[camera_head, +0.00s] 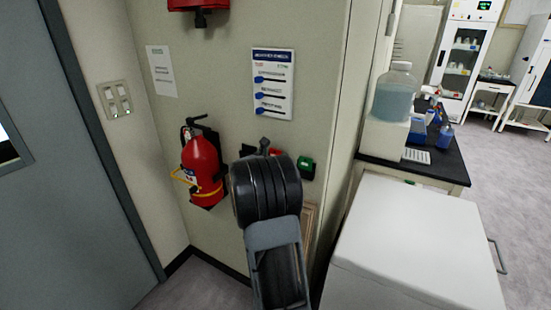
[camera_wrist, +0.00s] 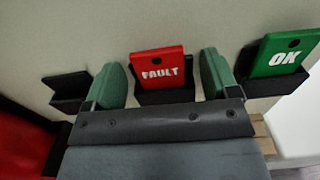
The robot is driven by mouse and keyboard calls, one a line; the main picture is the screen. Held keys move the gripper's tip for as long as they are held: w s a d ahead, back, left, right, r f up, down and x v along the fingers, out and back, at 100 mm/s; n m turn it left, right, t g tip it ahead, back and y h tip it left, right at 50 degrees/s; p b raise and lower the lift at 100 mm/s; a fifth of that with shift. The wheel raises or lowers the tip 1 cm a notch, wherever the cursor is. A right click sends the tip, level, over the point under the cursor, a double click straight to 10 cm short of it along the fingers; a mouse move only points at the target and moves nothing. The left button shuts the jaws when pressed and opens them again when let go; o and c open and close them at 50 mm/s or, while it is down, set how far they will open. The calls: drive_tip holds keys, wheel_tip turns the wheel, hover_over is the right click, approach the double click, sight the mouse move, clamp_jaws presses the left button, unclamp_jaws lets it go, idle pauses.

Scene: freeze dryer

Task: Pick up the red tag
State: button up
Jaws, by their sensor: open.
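The red tag (camera_wrist: 158,68) reads "FAULT" and sits in a black wall holder, upright, in the middle of the wrist view. My gripper (camera_wrist: 160,80) is open, with one green finger on each side of the tag. A gap shows between each finger and the tag's edges. In the head view only a small part of the red tag (camera_head: 275,152) shows beside the dark end of my arm, which hides the rest. My fingers are mostly hidden there.
A green "OK" tag (camera_wrist: 280,54) sits in a holder close to the right finger. An empty black holder (camera_wrist: 68,90) is at left. A fire extinguisher (camera_head: 202,165) hangs left of my arm. A white cabinet (camera_head: 415,235) stands at right.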

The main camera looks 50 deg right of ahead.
sight(277, 144)
drive_tip(key=c, duration=1)
drive_tip(key=shift+r, duration=0.6)
wheel_tip(277, 144, up, 2)
drive_tip(key=shift+a+r, duration=0.1)
drive_tip(key=shift+r, duration=0.05)
drive_tip(key=s+a+r, duration=0.4)
drive_tip(key=a+r, duration=0.1)
drive_tip(key=r, duration=0.3)
drive_tip(key=s+a+r, duration=0.4)
drive_tip(key=a+r, duration=0.2)
drive_tip(key=r, duration=0.2)
drive_tip(key=shift+a, duration=0.2)
